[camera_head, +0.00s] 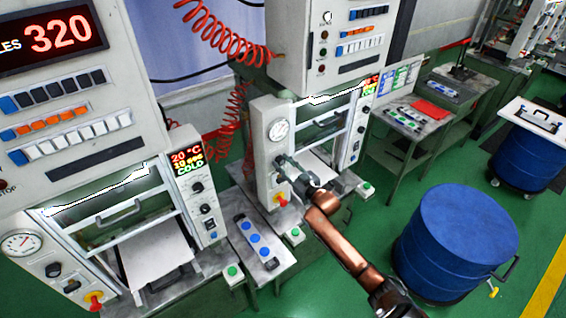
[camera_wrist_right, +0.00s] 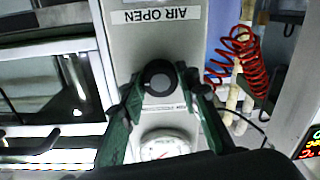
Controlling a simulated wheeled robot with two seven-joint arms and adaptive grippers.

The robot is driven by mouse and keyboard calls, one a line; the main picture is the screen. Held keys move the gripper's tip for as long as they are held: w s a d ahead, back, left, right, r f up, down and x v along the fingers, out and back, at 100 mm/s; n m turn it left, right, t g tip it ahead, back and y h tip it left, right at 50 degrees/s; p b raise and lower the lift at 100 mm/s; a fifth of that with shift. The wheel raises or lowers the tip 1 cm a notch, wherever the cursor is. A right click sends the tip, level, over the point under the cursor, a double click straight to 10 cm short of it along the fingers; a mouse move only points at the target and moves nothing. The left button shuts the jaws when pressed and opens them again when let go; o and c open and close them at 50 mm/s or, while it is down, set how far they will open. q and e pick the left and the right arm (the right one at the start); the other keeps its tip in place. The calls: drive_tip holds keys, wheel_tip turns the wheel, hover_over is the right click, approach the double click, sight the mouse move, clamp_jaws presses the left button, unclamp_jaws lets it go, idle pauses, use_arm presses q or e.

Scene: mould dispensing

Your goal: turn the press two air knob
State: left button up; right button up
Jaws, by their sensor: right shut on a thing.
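Press two (camera_head: 262,150) stands in the middle of the head view, with a round gauge (camera_head: 279,130) on its left column. My right gripper (camera_head: 281,163) is at this column, just below the gauge, and hides the air knob in the head view. In the right wrist view the black round air knob (camera_wrist_right: 158,78) sits between the two green fingertips of my right gripper (camera_wrist_right: 157,84), which is shut on it. A label reading "AIR OPEN" (camera_wrist_right: 155,16) shows upside down beyond the knob. The gauge (camera_wrist_right: 166,146) shows below it. My left gripper is out of view.
Press one (camera_head: 100,215) stands at the left with its own gauge and knobs. A bench with blue buttons (camera_head: 265,262) lies between the presses. A red-yellow button (camera_head: 281,200) is below my right gripper. A blue drum (camera_head: 457,245) stands at the right.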

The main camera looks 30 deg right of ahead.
drive_tip(key=shift+m, duration=0.3)
drive_tip(key=o, duration=1.1)
drive_tip(key=shift+o, duration=0.2)
drive_tip(key=shift+s, duration=0.1)
drive_tip(key=s+d, duration=0.1)
drive_tip(key=s, duration=1)
drive_tip(key=shift+s+d, duration=0.15)
drive_tip(key=shift+s, duration=0.25)
drive_tip(key=shift+f, duration=0.15)
